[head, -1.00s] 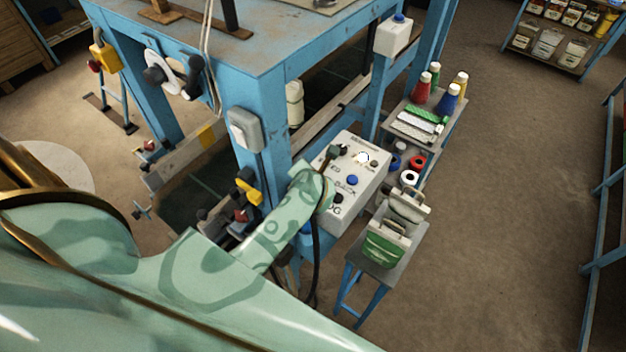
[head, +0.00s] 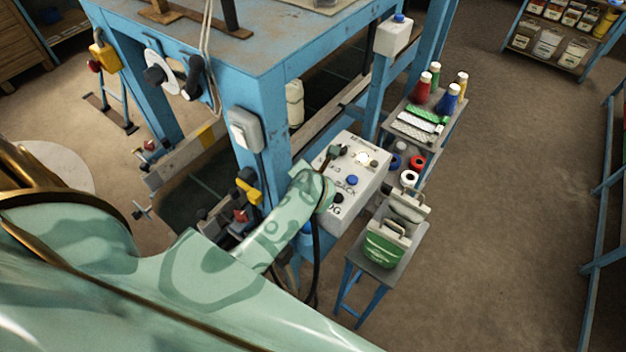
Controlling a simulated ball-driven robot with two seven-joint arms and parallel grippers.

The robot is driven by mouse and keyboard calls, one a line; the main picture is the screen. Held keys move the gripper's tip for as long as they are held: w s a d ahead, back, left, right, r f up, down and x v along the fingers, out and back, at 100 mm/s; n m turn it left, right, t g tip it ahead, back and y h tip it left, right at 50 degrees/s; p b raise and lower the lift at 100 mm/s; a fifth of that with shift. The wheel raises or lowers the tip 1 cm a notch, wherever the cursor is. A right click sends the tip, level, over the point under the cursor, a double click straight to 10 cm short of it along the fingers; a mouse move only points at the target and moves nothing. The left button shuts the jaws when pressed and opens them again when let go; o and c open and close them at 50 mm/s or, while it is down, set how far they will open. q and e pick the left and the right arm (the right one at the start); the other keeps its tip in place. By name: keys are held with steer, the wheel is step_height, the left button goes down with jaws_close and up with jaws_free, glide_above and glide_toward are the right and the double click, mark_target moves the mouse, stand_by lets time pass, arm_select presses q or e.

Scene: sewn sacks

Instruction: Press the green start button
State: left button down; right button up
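The white control box (head: 371,176) stands on the right side of the blue machine frame. On its top are a bright, lit round lamp or button (head: 362,158), a blue button (head: 352,180) and a black knob (head: 338,198). I see no clearly green button; my arm covers the box's left part. My pale green patterned arm comes in from the left and its end lies over that part. A dark piece at the box's far left edge may be a fingertip or a knob. My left gripper's fingers cannot be made out. My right gripper is not in view.
A small blue stand (head: 366,287) holds a green-and-white bag (head: 386,243) near the box. A shelf behind it holds thread cones (head: 422,88) and spools (head: 417,162). A black cable hangs below my arm. The brown floor at right is clear.

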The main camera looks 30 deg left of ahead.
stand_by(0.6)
arm_select(q)
steer(key=shift+f+b, duration=0.3)
steer(key=shift+f, duration=0.1)
